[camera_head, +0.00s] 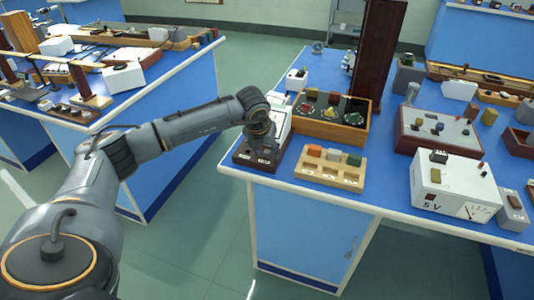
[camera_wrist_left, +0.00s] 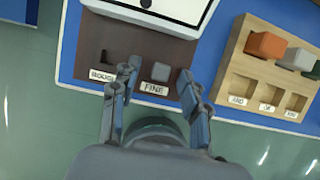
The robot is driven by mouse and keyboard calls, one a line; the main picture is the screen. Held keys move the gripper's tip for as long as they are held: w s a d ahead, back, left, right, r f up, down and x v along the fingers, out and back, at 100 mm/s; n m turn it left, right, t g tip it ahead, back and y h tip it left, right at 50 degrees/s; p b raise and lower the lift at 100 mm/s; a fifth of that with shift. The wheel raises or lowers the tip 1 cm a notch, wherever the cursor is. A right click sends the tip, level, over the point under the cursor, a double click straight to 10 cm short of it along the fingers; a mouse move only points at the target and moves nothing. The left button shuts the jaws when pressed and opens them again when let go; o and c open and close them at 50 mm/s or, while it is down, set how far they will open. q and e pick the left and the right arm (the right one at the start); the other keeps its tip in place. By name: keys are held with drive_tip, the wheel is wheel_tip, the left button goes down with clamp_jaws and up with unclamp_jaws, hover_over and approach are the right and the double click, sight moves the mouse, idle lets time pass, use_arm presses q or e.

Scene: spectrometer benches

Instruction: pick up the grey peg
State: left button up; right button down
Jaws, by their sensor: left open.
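A small grey peg (camera_wrist_left: 160,73) stands at the slot labelled FINE on a dark brown base (camera_wrist_left: 180,52) in the left wrist view. The slot beside it, on the left, looks dark and empty. My left gripper (camera_wrist_left: 159,79) is open, with one finger to each side of the peg in the picture; I cannot tell whether they touch it. In the head view my left gripper (camera_head: 264,147) is over the dark base (camera_head: 250,160) at the bench's left corner, and the arm hides the peg. My right gripper is not in view.
A light wooden block holder (camera_head: 330,171) stands just right of the base, with an orange, a grey and a green block. A wooden box (camera_head: 330,130) of knobs is behind it. A white meter box (camera_head: 452,188) stands further right. The bench's front edge is close.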

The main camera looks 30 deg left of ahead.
use_arm(q)
clamp_jaws()
idle(0.3)
